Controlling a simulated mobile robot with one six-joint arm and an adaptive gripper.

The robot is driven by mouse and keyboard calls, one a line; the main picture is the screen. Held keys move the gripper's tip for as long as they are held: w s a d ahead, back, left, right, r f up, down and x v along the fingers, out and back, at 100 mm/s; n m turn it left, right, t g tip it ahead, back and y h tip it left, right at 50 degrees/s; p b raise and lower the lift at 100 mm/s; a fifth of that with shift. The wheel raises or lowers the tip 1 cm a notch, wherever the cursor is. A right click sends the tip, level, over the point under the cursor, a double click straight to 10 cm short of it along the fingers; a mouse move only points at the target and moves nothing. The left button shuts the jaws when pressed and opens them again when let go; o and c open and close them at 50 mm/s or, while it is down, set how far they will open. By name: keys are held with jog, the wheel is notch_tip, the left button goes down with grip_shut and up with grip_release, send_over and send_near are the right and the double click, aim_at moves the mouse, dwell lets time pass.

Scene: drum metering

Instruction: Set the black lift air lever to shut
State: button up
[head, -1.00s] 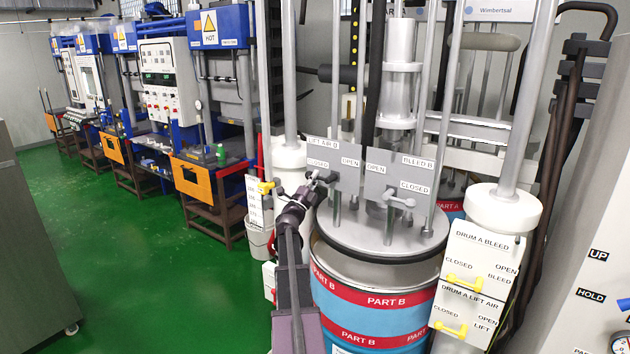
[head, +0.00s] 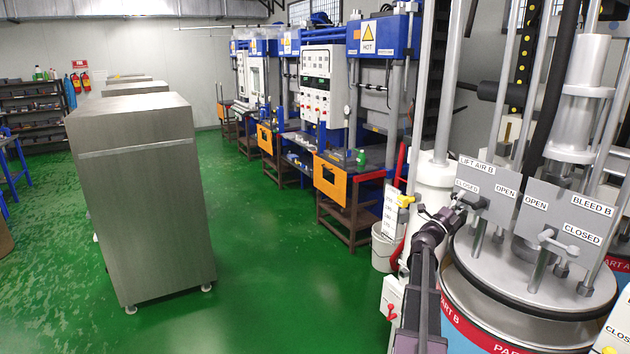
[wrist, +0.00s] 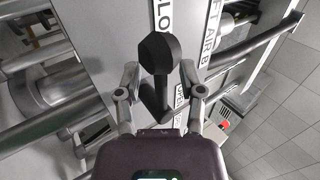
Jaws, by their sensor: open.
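The black lift air lever (wrist: 155,48) shows in the wrist view, with a round dark end and a dark arm running down toward my gripper. My gripper (wrist: 159,76) is open, with one finger on each side of the lever; I cannot tell whether either finger touches it. In the head view my gripper (head: 456,209) is at the left part of the grey LIFT AIR B panel (head: 490,186), just below its CLOSED label (head: 467,186). The OPEN label (head: 505,191) is to the right. There the lever is mostly hidden by my gripper, so its exact setting is unclear.
The BLEED B panel (head: 566,222) with a grey lever (head: 553,241) stands just right. Below are the drum lid (head: 520,270) and the PART B drum (head: 462,318). A pale post (head: 433,190) stands close left. Green floor (head: 270,270) is free left, before a metal cabinet (head: 150,200).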

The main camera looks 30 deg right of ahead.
jog(key=shift+s+a, duration=0.1)
jog(key=shift+s+a+f+m, duration=0.1)
jog(key=shift+a+f+m, duration=0.1)
jog(key=shift+m, duration=0.2)
jog(key=w+a+f+m+y+b, duration=0.1)
jog(key=w+a+f+m+y, duration=0.3)
jog(key=a+f+m, duration=0.6)
jog(key=w+a+f+m+t+y+b, duration=0.1)
jog(key=w+a+f+m+y, duration=0.35)
jog(key=a, duration=0.85)
jog(key=w+a+f+m+y, duration=0.2)
jog(key=a+f+m+y, duration=0.3)
jog(key=a+f+m, duration=0.45)
jog(key=s+a+f+m+y, duration=0.1)
jog(key=a+f+m+y, duration=0.1)
jog(key=a, duration=1.1)
jog(key=s+a+f+m+y+b, duration=0.1)
jog(key=a+f+m+y, duration=0.2)
jog(key=a, duration=1)
jog(key=s+a+f+m+y, duration=0.2)
jog(key=a+m+y, duration=0.3)
jog(key=a, duration=0.8)
jog(key=shift+a+f+m+t+y+b, duration=0.3)
jog(key=shift+a+f+t+y+b, duration=0.1)
jog(key=shift+f+y, duration=0.25)
jog(key=shift+s+d, duration=0.1)
jog(key=shift+d, duration=0.15)
